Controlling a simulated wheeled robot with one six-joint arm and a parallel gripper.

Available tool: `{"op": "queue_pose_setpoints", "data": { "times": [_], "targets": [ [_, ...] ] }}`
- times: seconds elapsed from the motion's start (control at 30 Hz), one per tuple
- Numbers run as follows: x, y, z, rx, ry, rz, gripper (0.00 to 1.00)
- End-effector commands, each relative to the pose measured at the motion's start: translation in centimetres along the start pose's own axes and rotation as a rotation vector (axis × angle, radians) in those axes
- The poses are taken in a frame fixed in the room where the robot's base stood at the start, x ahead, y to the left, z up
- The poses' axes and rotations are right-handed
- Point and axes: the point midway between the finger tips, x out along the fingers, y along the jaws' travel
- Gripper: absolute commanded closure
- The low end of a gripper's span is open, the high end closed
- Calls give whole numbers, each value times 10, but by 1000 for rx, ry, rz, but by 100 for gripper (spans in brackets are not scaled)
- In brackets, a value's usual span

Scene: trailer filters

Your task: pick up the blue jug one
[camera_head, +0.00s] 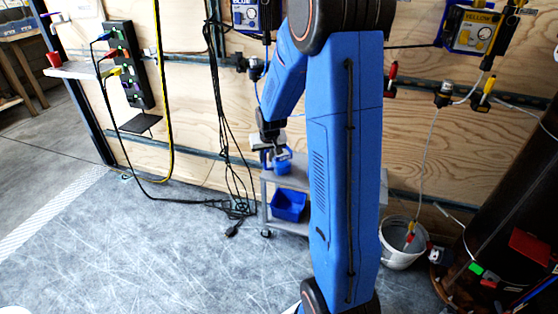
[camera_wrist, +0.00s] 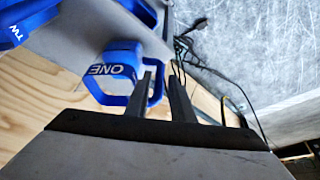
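The blue jug marked "ONE" (camera_wrist: 112,72) is in the wrist view, left of centre, with its open loop handle (camera_wrist: 160,82) pointing right. My gripper (camera_wrist: 162,82) is open, with a gap between its two dark fingers. The left finger overlaps the handle's opening and the handle's outer bar shows between the fingers. I cannot tell whether either finger touches it. In the head view my gripper (camera_head: 268,143) is above the small grey cart, close to a blue jug (camera_head: 282,163); its lettering cannot be read there.
Another blue jug, lettered "TW" (camera_wrist: 18,28), is at the wrist view's upper left. The grey cart (camera_head: 270,190) stands against the plywood wall, with a blue bin (camera_head: 289,205) on its lower shelf. Black cables (camera_head: 232,180) hang left of it. A white bucket (camera_head: 400,245) stands right.

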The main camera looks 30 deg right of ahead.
Motion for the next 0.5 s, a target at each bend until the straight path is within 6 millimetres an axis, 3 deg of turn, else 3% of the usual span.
{"op": "queue_pose_setpoints", "data": {
  "times": [0.17, 0.5],
  "targets": [
    [8, 0, 0, 0, -1, 0, 78],
    [46, 0, 0, 0, -1, 0, 78]
  ]
}}
